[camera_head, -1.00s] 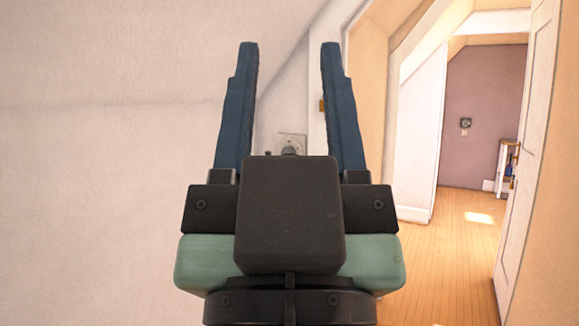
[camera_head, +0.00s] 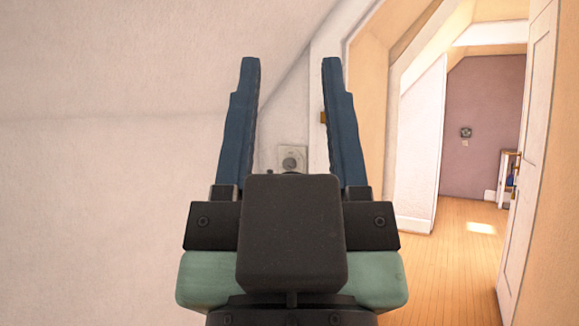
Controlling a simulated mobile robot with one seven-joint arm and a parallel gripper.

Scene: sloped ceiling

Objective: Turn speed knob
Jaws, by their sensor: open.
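A small pale square plate with a round grey knob (camera_head: 289,160) is on the white wall, left of the door frame. It shows between the two blue fingers of my gripper (camera_head: 291,62), just above the black housing. The housing's top edge lies close to the lower edge of the plate. My gripper is open, with its fingers wide apart and pointing up in the picture. I see nothing held between them. How far the fingertips are from the wall is hard to tell.
A doorway with an open white door (camera_head: 525,150) is on the right, with a wooden floor (camera_head: 455,260) beyond it. A small dark device (camera_head: 466,132) is on the far purple wall. A bare sloped wall (camera_head: 100,150) fills the left.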

